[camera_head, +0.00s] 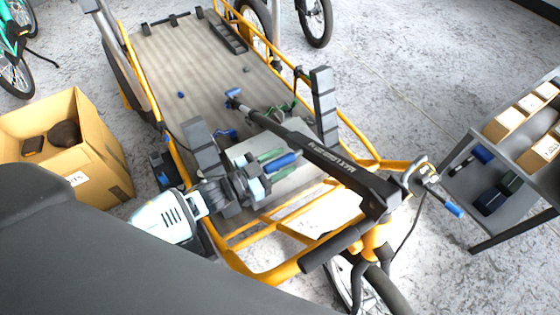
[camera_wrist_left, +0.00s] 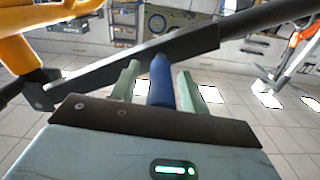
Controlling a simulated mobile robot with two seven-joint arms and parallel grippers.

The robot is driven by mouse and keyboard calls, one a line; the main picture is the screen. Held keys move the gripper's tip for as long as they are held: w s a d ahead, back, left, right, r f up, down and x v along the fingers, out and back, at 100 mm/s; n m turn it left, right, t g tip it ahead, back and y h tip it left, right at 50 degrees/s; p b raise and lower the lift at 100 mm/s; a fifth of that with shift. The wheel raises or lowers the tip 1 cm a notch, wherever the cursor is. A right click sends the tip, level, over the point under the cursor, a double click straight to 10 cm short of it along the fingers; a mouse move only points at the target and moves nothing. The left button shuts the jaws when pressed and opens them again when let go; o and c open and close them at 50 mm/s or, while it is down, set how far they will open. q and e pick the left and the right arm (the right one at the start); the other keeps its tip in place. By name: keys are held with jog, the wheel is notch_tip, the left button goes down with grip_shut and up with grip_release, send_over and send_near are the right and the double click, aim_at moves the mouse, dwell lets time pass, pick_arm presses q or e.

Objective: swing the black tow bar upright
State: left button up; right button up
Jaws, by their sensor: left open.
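The black tow bar (camera_head: 330,158) lies slanted over the yellow cargo bike, not upright. Its near end meets the dark bracket by the orange head of the frame; its far end has a blue tip over the wooden deck. In the left wrist view the bar (camera_wrist_left: 180,48) crosses diagonally just beyond my fingers. My left gripper (camera_head: 277,163) is open, with pale green fingers. A blue cylindrical grip (camera_wrist_left: 160,82) stands between the fingers and meets the bar; contact with the fingers cannot be told. My right gripper is not in view.
The wooden deck (camera_head: 180,60) has yellow rails (camera_head: 150,90) and dark upright posts (camera_head: 324,105). A cardboard box (camera_head: 100,160) stands at left. A grey shelf (camera_head: 470,190) with wooden boxes stands at right. Grey floor (camera_head: 410,80) is open between the bike and shelf.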

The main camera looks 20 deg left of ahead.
pick_arm(q)
jog(key=shift+c, duration=0.4)
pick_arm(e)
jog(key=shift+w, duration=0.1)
pick_arm(q)
grip_shut()
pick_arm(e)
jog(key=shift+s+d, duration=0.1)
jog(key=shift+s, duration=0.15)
